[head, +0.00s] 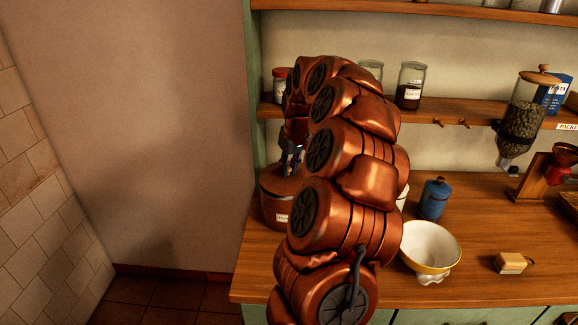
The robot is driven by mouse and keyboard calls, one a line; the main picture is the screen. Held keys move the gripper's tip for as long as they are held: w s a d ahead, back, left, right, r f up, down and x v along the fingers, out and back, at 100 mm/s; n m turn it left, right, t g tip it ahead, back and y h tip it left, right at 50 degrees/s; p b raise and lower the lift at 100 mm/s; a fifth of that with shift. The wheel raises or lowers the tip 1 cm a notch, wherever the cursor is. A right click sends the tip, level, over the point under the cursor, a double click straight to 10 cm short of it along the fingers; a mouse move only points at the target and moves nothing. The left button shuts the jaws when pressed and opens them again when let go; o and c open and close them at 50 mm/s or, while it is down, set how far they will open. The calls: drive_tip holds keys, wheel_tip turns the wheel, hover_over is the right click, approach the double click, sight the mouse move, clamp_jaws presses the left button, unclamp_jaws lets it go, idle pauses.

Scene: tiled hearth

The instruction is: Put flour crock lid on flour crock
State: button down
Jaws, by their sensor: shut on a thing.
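The flour crock (272,210) is a brown pot with a pale label, standing at the left end of the wooden counter. My arm hides its right side. The flour crock lid (276,182) is a brown disc at the top of the crock, level as far as I can see. My gripper (291,172) reaches down over the crock and is shut on the lid, though its fingertips are small and partly hidden by my arm. I cannot tell whether the lid rests on the rim or hangs just above it.
A blue canister (434,199) and a white bowl with a yellow rim (430,246) stand right of my arm. A small wooden block-like item (510,263) lies farther right. A shelf (440,113) with jars runs behind. The counter's left edge is close to the crock.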

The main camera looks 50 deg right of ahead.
drive_tip(key=shift+f+b, duration=0.65)
drive_tip(key=shift+f, duration=0.25)
idle(0.7)
drive_tip(key=c, duration=0.9)
unclamp_jaws()
drive_tip(key=shift+c, duration=0.2)
drive_tip(key=v, duration=1.2)
